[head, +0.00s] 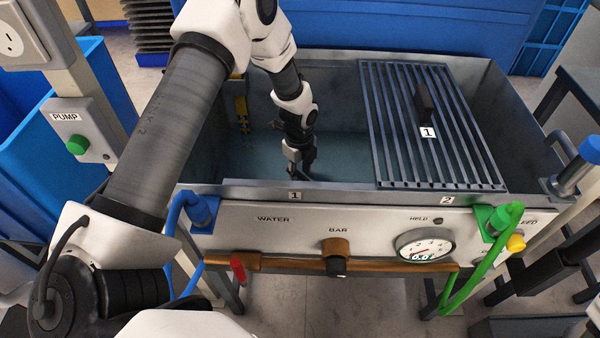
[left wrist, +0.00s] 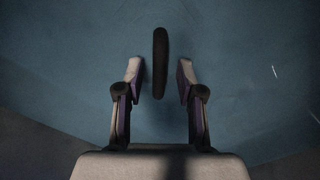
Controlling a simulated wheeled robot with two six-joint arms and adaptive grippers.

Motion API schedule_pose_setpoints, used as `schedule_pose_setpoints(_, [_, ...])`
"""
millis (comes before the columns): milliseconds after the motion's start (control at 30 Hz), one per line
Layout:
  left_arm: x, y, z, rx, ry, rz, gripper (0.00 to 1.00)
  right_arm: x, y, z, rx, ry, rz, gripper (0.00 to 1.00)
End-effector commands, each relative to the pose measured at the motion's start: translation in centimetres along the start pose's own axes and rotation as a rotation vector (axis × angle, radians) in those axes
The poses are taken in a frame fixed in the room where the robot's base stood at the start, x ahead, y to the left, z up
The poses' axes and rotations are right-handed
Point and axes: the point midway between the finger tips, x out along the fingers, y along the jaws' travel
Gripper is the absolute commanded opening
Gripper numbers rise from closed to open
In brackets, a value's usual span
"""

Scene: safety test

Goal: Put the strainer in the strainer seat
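My left gripper (head: 300,170) reaches down into the open left part of the metal tank (head: 340,190), close to the front wall. In the left wrist view its fingers (left wrist: 160,75) are open, one on each side of a dark upright bar (left wrist: 160,62). The bar looks like a handle, with gaps to both fingers, and its far end extends beyond the tips. Whether it belongs to the strainer I cannot tell. I cannot make out the strainer or its seat clearly; the gripper and front wall hide part of the tank floor. My right gripper is not in view.
A slatted grate (head: 385,130) with a black handle (head: 424,102) and a label 1 covers the tank's right part. The front panel carries a gauge (head: 424,247), a blue fitting (head: 203,212) and a green fitting (head: 499,220). A pump button (head: 77,145) stands left.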

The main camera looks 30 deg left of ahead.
Motion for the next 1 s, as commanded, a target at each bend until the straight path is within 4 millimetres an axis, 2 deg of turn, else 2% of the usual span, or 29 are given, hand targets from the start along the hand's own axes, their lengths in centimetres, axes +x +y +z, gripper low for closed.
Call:
schedule_pose_setpoints(200, [-5.9,-0.1,0.0,0.0,-0.001,-0.004,0.38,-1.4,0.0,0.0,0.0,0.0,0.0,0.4])
schedule_pose_setpoints(400, [-9.9,-0.1,0.0,0.0,0.0,-0.002,0.38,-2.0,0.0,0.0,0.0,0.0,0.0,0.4])
schedule_pose_setpoints(533, [-10.9,0.0,0.0,0.0,0.0,0.0,0.38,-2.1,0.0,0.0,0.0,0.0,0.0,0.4])
schedule_pose_setpoints(1000, [-10.9,0.0,0.0,0.0,0.0,0.0,0.38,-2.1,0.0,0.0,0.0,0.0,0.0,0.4])
